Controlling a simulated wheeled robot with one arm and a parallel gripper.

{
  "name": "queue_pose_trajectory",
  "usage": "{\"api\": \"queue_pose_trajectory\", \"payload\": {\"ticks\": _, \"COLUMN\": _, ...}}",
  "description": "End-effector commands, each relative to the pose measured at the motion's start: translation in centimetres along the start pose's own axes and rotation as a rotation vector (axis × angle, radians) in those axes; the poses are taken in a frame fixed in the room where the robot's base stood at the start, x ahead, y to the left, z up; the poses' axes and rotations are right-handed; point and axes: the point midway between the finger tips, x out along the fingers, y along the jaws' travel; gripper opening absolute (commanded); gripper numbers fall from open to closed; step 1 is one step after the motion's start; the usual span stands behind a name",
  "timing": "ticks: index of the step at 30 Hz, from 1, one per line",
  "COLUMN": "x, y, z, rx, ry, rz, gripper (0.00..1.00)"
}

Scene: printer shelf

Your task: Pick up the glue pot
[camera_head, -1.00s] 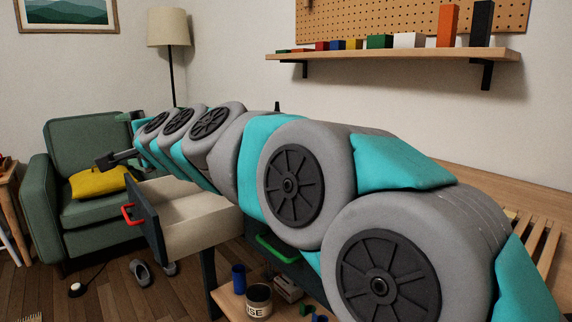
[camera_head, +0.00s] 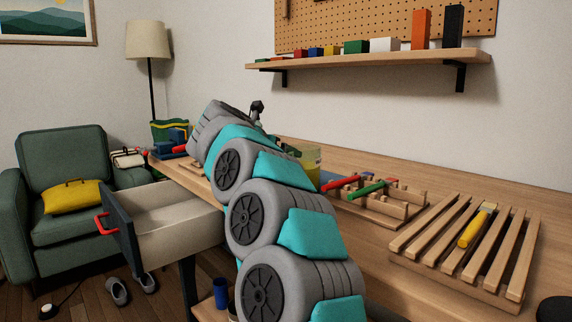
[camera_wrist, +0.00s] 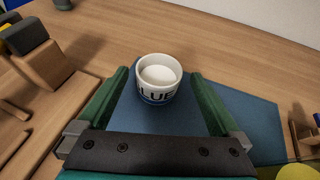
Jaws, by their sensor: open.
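The glue pot (camera_wrist: 158,84) is a white, round, open-topped pot with a blue band and dark letters, of which "LUE" shows. It stands upright on a blue mat (camera_wrist: 240,115) in the wrist view. My gripper (camera_wrist: 159,74) is open, with its green fingers to the left and right of the pot. The pot is near the fingertips, and I see gaps on both sides. In the head view my arm hides the pot and most of the gripper.
Wooden blocks (camera_wrist: 45,72) stand left of the mat in the wrist view. In the head view a slatted rack (camera_head: 465,245) with a yellow-handled brush lies at the right of the workbench. A wooden rack (camera_head: 375,210) holds red and green tools. A drawer (camera_head: 165,220) stands open at left.

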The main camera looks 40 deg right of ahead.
Motion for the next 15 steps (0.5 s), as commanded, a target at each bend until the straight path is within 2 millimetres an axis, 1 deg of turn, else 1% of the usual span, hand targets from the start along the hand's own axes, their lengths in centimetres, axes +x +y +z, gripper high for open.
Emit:
{"api": "queue_pose_trajectory", "payload": {"ticks": 1, "x": 0.6, "y": -0.1, "z": 0.1, "rx": -0.001, "ry": 0.000, "rz": -0.003, "gripper": 1.00}}
{"api": "queue_pose_trajectory", "payload": {"ticks": 5, "x": 1.7, "y": -0.1, "z": 0.1, "rx": -0.003, "ry": -0.003, "rz": -0.002, "gripper": 1.00}}
{"api": "queue_pose_trajectory", "payload": {"ticks": 12, "x": 4.9, "y": 0.0, "z": 0.0, "rx": -0.003, "ry": -0.003, "rz": -0.003, "gripper": 1.00}}
{"api": "queue_pose_trajectory", "payload": {"ticks": 15, "x": 5.8, "y": 0.0, "z": 0.1, "rx": -0.002, "ry": -0.004, "rz": 0.001, "gripper": 1.00}}
